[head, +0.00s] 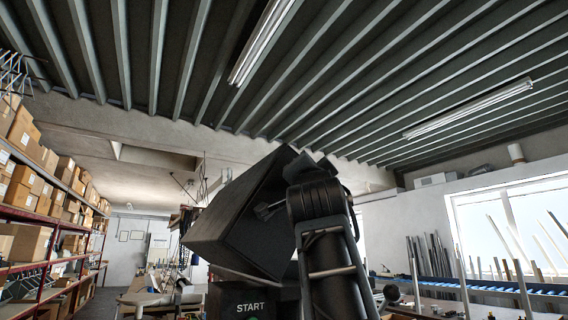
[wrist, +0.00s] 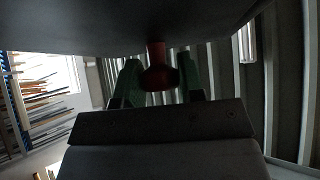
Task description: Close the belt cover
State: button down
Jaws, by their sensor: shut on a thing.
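The belt cover (head: 225,222) is a large dark box-like lid, raised and tilted above the machine body in the head view. Its dark underside or face fills the top of the wrist view (wrist: 130,28). A dark red knob (wrist: 158,72) sticks out from it. My gripper (wrist: 158,82) has its two green fingers on either side of the knob and is shut on it. In the head view my gripper (head: 268,209) is small and dark against the cover, and the knob cannot be made out there.
A dark panel marked START (head: 250,306) sits below the cover. Shelves with cardboard boxes (head: 30,185) stand at the left. A blue-edged rack with upright profiles (head: 480,285) is at the right. My arm blocks part of the middle.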

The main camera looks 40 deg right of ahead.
jog(key=s+d+f+m+g+y+p, duration=0.1)
jog(key=d+f+m+g+y, duration=0.1)
jog(key=d+f+m+g, duration=0.6)
jog(key=shift+s+d+f+m+g+p, duration=0.4)
jog(key=shift+d+f+m, duration=1.4)
jog(key=shift+d+f, duration=1.85)
jog(key=shift+d, duration=0.25)
jog(key=c, duration=0.8)
grip_release()
jog(key=shift+r, duration=0.15)
jog(key=shift+o, duration=0.2)
jog(key=shift+a, duration=0.1)
jog(key=b+v, duration=0.2)
jog(key=v, duration=1.1)
jog(key=shift+s+a+r+b, duration=0.15)
jog(key=shift+s+a+b, duration=0.1)
jog(key=shift+s+b, duration=0.15)
